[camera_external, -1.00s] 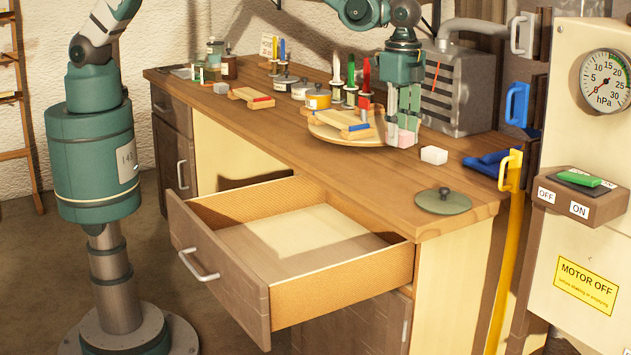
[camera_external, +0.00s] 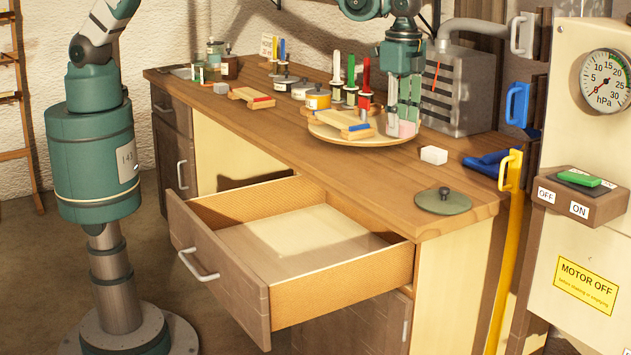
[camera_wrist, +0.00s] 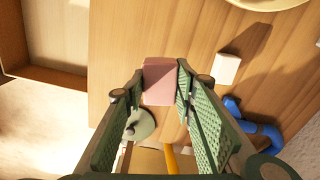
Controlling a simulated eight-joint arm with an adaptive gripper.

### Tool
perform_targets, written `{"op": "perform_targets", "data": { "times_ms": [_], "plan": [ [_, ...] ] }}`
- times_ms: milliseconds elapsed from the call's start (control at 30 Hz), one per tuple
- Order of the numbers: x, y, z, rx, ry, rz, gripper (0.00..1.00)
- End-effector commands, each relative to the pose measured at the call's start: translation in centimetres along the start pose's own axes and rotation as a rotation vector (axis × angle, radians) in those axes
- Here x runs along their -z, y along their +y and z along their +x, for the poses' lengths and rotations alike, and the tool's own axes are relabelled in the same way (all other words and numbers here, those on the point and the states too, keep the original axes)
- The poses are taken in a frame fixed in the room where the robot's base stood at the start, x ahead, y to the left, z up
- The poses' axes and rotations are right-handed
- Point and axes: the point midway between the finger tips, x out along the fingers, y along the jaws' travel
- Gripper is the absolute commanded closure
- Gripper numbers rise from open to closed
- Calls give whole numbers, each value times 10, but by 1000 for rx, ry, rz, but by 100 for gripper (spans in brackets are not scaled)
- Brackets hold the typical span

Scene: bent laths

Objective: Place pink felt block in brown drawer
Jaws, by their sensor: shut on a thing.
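The pink felt block (camera_external: 407,129) is between the fingertips of my gripper (camera_external: 403,124), at the right edge of the round wooden board. In the wrist view the pink block (camera_wrist: 160,78) fills the gap between the green finger pads, and both fingers touch its sides. My gripper is shut on it and appears to hold it just above the table. The brown drawer (camera_external: 222,272) is pulled open at the front of the desk. Its inside shows a bare, pale floor. In the wrist view part of the drawer (camera_wrist: 50,84) shows at the left.
A white block (camera_external: 433,155) and a grey-green lid (camera_external: 443,201) lie on the desktop (camera_external: 350,178) near my gripper. The round board (camera_external: 350,141) carries a wooden tool. Jars and coloured bottles stand behind. A grey machine (camera_external: 462,90) is at the right. The desktop towards the drawer is clear.

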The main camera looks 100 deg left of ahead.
Motion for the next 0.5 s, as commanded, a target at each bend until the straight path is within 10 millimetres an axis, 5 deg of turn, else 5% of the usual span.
{"op": "perform_targets", "data": {
  "times_ms": [367, 500],
  "plan": [
    [0, 0, -49, 0, 0, 0, 81],
    [-2, 29, -48, 0, 0, 20, 81]
  ]
}}
